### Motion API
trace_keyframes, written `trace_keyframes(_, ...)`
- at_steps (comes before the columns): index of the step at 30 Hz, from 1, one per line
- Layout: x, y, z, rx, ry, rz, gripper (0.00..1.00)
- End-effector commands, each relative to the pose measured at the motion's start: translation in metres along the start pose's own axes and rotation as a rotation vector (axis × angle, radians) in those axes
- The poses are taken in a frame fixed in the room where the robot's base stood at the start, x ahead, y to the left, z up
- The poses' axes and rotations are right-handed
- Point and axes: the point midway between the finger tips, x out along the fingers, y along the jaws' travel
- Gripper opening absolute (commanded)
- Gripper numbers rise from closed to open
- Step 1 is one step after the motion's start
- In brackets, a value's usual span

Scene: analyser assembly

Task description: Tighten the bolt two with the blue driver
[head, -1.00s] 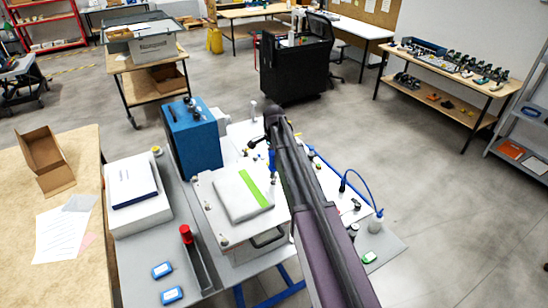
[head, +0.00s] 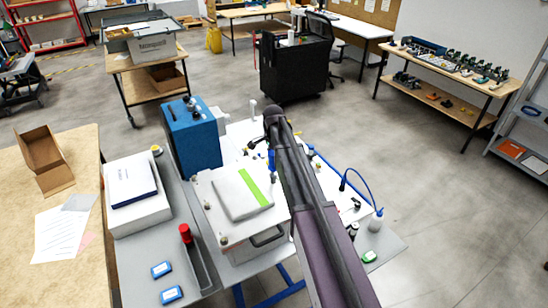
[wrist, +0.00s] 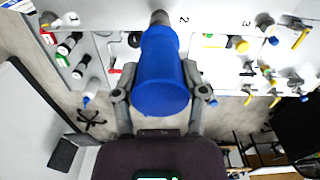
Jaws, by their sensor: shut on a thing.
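The blue driver (wrist: 160,78) is in my gripper (wrist: 160,94), its handle between the two fingers. In the wrist view the driver's grey metal end (wrist: 160,18) points to the white panel (wrist: 215,10), just left of the printed number 2. Bolt two is not separately visible there; the driver's end covers that spot, and I cannot tell whether they touch. In the head view the blue driver (head: 272,161) shows as a small upright piece beside my arm, over the white worktop; my arm hides most of the gripper.
Grey bolt heads stand by number 1 (wrist: 48,19) and number 3 (wrist: 265,20). Yellow-handled parts (wrist: 237,43) and small bottles crowd the panel. In the head view a blue box (head: 193,137) and a white lidded case (head: 240,195) stand close to my arm.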

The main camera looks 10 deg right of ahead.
Motion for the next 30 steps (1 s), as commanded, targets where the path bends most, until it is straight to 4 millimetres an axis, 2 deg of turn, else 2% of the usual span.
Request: trace_keyframes(30,0.0097,-0.0003,0.0007,-0.001,0.0,0.0,0.0)
